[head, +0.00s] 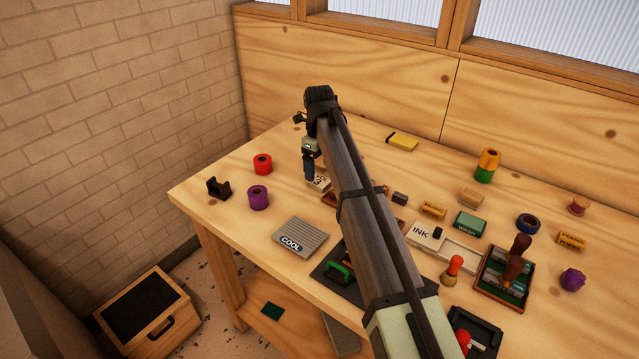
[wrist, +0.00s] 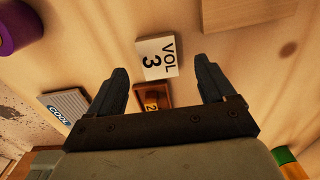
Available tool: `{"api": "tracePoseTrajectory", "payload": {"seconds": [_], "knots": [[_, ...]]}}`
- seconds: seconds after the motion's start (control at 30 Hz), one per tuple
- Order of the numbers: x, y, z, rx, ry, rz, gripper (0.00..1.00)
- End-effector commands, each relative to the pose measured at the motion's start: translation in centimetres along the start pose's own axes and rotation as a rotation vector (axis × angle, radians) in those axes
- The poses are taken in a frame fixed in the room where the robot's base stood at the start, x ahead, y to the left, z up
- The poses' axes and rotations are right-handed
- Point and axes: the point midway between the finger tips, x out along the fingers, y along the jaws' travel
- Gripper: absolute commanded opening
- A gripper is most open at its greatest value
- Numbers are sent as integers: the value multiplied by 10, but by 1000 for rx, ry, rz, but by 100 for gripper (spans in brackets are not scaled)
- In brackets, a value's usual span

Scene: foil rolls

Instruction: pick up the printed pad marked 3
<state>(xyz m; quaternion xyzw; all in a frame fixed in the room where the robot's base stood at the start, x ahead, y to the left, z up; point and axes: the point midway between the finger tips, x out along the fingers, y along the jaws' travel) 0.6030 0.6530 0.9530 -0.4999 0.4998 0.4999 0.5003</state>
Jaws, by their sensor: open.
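The printed pad marked 3 is a small white block reading "VOL 3" (wrist: 157,58). In the wrist view it lies flat on the wooden table, just beyond and between my fingertips. In the head view the pad (head: 319,182) shows only in part beside my arm, which hides the rest. My gripper (wrist: 158,80) is open and empty, with its two dark fingers spread wide on either side of the pad's line. In the head view my gripper (head: 309,170) points down close above the pad. I cannot tell the exact height gap.
A brown tray with an orange piece marked 2 (wrist: 154,93) lies close to the pad. A red roll (head: 263,164), a purple roll (head: 258,198) and a grey "COOL" pad (head: 301,237) stand to the left. Several stamps and blocks crowd the right side.

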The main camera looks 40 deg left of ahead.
Motion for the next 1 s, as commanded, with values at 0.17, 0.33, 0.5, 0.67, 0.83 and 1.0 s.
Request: {"api": "tracePoseTrajectory", "payload": {"seconds": [0.17, 0.33, 0.5, 0.67, 0.83, 1.0], "knots": [[24, 3, -4, 0, 2, 1, 83], [40, 3, -4, 0, 1, 1, 83], [40, 2, -3, 0, 0, 0, 83], [40, 2, -3, 0, 0, 0, 72], [40, 2, -3, 0, 1, 0, 56], [40, 2, -3, 0, 1, 0, 40]]}}
